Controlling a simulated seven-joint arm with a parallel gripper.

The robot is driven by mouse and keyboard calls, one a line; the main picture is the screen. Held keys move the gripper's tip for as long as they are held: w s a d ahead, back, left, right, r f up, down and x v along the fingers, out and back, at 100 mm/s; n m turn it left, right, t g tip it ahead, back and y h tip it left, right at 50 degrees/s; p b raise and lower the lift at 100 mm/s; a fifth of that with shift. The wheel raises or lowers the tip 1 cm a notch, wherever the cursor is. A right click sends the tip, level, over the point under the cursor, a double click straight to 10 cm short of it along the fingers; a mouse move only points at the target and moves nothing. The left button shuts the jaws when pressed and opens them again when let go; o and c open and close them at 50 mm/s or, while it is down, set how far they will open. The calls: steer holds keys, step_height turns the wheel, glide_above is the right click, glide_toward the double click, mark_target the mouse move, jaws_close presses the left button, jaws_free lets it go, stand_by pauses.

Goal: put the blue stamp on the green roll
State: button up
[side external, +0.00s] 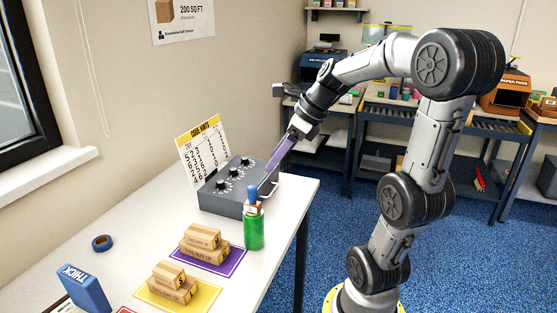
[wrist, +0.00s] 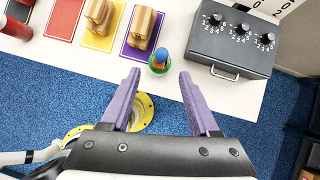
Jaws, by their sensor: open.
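The green roll (side external: 254,233) stands upright on the white table, close to its right edge. The blue stamp (side external: 253,194), with a blue handle and a light wooden base, rests upright on top of the roll. In the wrist view the blue stamp (wrist: 161,57) is seen from above and covers much of the green roll (wrist: 158,69). My gripper (side external: 265,179) has long purple fingers. It is open and empty, with its tips close to the stamp. In the wrist view the fingers (wrist: 159,72) spread on either side, with the stamp just ahead of the gap between them.
A dark box with dials (side external: 229,208) stands just behind the roll, with a code card (side external: 202,147) behind it. Small cartons sit on a purple mat (side external: 233,265) and a yellow mat (side external: 207,298).

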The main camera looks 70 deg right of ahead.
steer(key=s+a+f+n, duration=0.1)
steer(key=s+a+n, duration=0.2)
steer(key=n, duration=0.8)
steer(key=s+a+f+n, duration=0.1)
steer(key=s+a+n, duration=0.2)
steer(key=a+n, duration=0.4)
steer(key=s+a+f+n+h, duration=0.1)
steer(key=s+a+n, duration=0.2)
steer(key=n, duration=1.2)
steer(key=shift+s+a+f+n+g, duration=0.2)
steer(key=shift+a+n+g, duration=0.2)
steer(key=shift+a, duration=0.75)
